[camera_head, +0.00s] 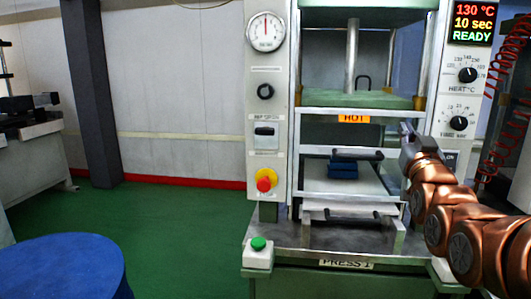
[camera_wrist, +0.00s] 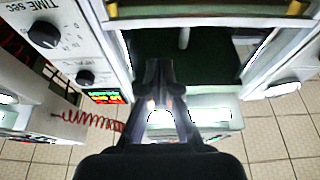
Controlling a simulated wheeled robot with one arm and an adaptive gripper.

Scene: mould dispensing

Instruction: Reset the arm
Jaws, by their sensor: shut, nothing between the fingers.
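My copper-coloured arm reaches in from the right in the head view. My gripper (camera_head: 408,132) is at its upper end, in front of the right side of the press, at about the height of the plate marked HOT. In the wrist view, my gripper (camera_wrist: 160,68) points toward the press, its dark fingers together at the tips with nothing between them. The press (camera_head: 267,100) stands in front of me, its bay open at the front. A blue block (camera_head: 343,169) sits on the pale lower plate (camera_head: 372,181) inside, left of my gripper and apart from it.
A display (camera_head: 472,23) reads 130 °C, 10 sec, READY. Knobs (camera_head: 468,75) and a coiled red hose (camera_head: 510,100) are close right of my gripper. A red button (camera_head: 265,183) and green button (camera_head: 258,243) are on the left. A blue round top (camera_head: 65,265) stands front left; green floor between is clear.

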